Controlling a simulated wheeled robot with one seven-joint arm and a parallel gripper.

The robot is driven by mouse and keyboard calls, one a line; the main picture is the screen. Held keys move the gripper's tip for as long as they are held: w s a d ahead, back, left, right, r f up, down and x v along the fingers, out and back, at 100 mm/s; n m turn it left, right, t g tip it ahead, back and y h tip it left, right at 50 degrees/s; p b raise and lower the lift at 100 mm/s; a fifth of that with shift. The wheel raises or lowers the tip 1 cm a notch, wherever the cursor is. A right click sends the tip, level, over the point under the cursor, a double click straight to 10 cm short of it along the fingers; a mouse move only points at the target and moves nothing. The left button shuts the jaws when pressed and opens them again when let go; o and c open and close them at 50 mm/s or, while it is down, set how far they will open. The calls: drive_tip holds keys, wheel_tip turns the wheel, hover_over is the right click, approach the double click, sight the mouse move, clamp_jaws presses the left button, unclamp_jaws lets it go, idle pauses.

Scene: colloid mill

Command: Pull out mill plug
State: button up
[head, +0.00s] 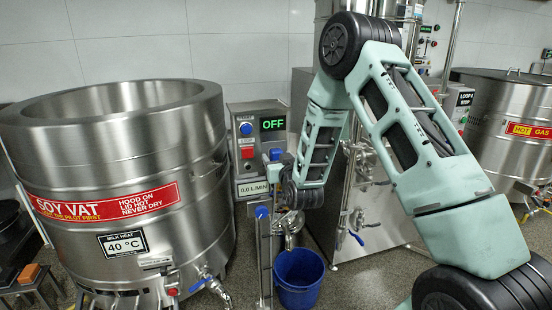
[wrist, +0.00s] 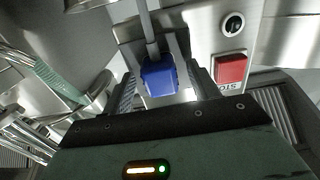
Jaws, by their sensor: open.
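The mill plug (wrist: 159,79) is a blue block with a grey cable, seen in the wrist view at the grey control box. It also shows small and blue in the head view (head: 275,154). My gripper (wrist: 163,86) is open, with one finger on each side of the plug. I cannot tell whether either finger touches it. In the head view my gripper (head: 279,170) is at the right side of the control box (head: 246,150), whose green display reads OFF. The plug's seat is hidden.
A red stop button (wrist: 231,69) and a round black knob (wrist: 233,24) sit close to the right of my fingers in the wrist view. The large steel soy vat (head: 110,150) stands left. A blue bucket (head: 299,279) is on the floor below. Steel pipes and valves (head: 356,215) stand right.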

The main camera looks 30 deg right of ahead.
sight(278, 158)
drive_tip(key=shift+c, duration=0.3)
clamp_jaws()
drive_tip(key=shift+b+v, duration=0.65)
drive_tip(key=shift+v, duration=2.3)
drive_tip(key=shift+a, duration=0.1)
